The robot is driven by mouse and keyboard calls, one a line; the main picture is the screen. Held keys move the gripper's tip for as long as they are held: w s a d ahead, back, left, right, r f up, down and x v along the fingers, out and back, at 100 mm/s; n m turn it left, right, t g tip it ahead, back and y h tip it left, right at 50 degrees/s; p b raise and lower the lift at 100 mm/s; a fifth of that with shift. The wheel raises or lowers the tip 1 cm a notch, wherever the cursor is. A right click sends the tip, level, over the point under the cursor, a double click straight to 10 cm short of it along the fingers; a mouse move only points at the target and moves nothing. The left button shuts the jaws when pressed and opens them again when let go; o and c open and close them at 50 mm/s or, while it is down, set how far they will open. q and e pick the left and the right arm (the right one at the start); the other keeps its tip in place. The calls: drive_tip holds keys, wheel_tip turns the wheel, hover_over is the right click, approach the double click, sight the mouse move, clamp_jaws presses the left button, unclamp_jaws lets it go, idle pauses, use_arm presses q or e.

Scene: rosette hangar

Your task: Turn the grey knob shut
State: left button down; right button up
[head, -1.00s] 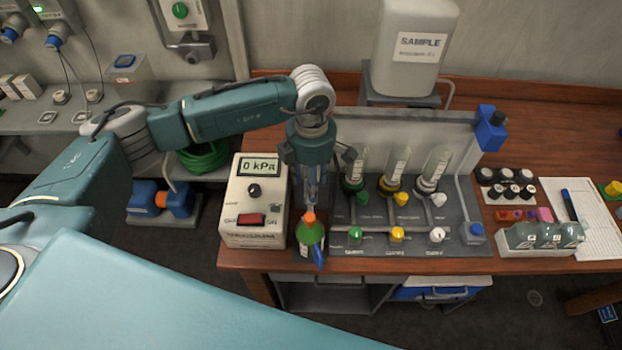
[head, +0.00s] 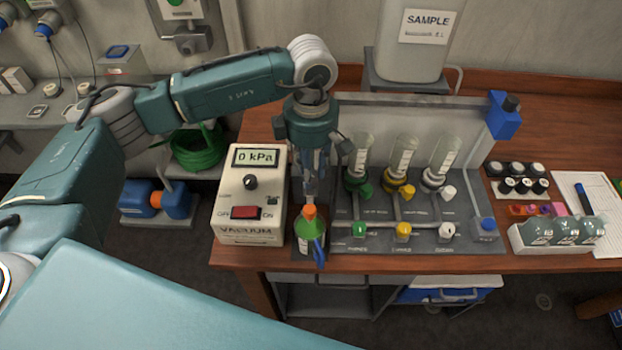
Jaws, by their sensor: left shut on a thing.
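The board (head: 395,270) on the table carries green, yellow and pale knobs in two rows. The pale, whitish-grey knobs are at its right: an upper one (head: 448,192) under the right glass tube and a lower one (head: 447,230) at the front. My left gripper (head: 310,198) points down at the board's left edge, well left of both pale knobs. It is shut at the orange top of a small green bottle (head: 309,229) with a blue part at its side. The exact contact is too small to see. My right gripper is not in view.
A vacuum box (head: 232,190) reading 0 kPa stands close left of the gripper. A sample tank (head: 415,60) stands behind the board. Black-capped vials (head: 515,178) and a white rack of jars (head: 522,240) are at the right.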

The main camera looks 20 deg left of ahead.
use_arm(q)
drive_tip(key=shift+w+f+m+b, duration=0.1)
drive_tip(key=shift+f+m+b, duration=0.1)
drive_tip(key=shift+m+b, duration=0.4)
drive_tip(key=shift+r+m+b, duration=0.2)
drive_tip(key=shift+m+b, duration=0.2)
drive_tip(key=shift+b, duration=0.3)
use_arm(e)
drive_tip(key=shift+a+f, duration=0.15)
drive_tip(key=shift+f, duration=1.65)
use_arm(q)
drive_tip(key=c, duration=1.5)
unclamp_jaws()
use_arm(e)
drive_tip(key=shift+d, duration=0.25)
use_arm(q)
drive_tip(key=shift+o, duration=0.2)
drive_tip(key=shift+r, duration=0.1)
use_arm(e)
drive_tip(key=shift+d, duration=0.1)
use_arm(q)
wheel_tip(320, 180, up, 12)
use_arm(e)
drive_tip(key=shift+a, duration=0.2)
